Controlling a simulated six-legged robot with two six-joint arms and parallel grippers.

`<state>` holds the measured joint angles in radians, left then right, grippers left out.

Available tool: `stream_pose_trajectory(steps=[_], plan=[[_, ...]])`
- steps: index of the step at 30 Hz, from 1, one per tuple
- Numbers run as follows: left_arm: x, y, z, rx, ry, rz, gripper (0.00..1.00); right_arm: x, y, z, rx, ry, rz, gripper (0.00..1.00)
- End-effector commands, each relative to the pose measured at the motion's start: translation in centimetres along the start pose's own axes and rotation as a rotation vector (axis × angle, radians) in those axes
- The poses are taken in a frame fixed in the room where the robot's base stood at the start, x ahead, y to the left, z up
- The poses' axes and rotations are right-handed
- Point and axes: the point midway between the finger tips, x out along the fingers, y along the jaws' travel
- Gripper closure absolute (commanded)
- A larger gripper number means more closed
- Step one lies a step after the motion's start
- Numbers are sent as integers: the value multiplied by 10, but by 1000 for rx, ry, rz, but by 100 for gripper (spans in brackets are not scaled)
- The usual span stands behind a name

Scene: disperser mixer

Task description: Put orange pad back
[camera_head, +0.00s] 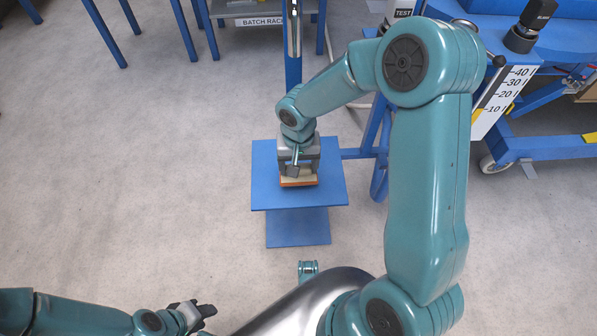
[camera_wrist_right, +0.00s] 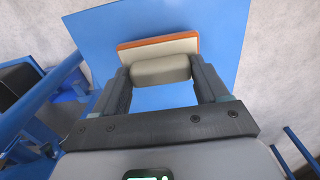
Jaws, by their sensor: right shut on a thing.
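The orange pad (camera_head: 298,182) shows as a flat cream layer with an orange edge, on or just over a small blue platform (camera_head: 265,190) in the head view. In the right wrist view the orange pad (camera_wrist_right: 135,48) lies beyond a rounded beige block (camera_wrist_right: 160,70), which looks like its grip. My right gripper (camera_head: 298,170) points down over the platform and its fingers (camera_wrist_right: 160,85) are shut on that block from both sides. I cannot tell whether the pad touches the platform. My left gripper (camera_head: 203,309) is low at the bottom left, far from the pad; its finger opening is unclear.
A blue post (camera_head: 293,70) stands behind the platform. A blue wheeled unit with a litre scale (camera_head: 505,90) is at the right. A rack labelled batch rack (camera_head: 262,21) is at the back. The grey floor (camera_head: 150,170) left of the platform is clear.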

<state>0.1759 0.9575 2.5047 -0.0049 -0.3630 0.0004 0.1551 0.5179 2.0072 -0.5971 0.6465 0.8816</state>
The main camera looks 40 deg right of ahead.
Motion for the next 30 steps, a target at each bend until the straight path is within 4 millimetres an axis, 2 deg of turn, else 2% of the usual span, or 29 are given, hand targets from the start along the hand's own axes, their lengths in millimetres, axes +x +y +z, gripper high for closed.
stream_pose_trajectory(steps=[1,5,16,17,18,19,27,30], plan=[[6,-2,0,0,0,0,62,13,1,1,0,-4,2,55],[12,-4,0,0,0,0,62,31,0,1,0,-3,2,55],[15,-6,-1,-1,2,0,62,35,0,0,0,-1,1,55],[14,-5,-1,-2,2,0,62,34,0,0,0,-1,1,20],[13,-5,-1,-2,2,0,62,33,0,0,0,-1,1,7],[13,-5,-1,-2,2,0,62,33,0,0,0,-1,1,1],[12,-5,-1,-2,2,0,62,32,0,0,0,-1,1,1],[7,-2,0,0,0,0,62,26,0,0,0,-1,0,1]])
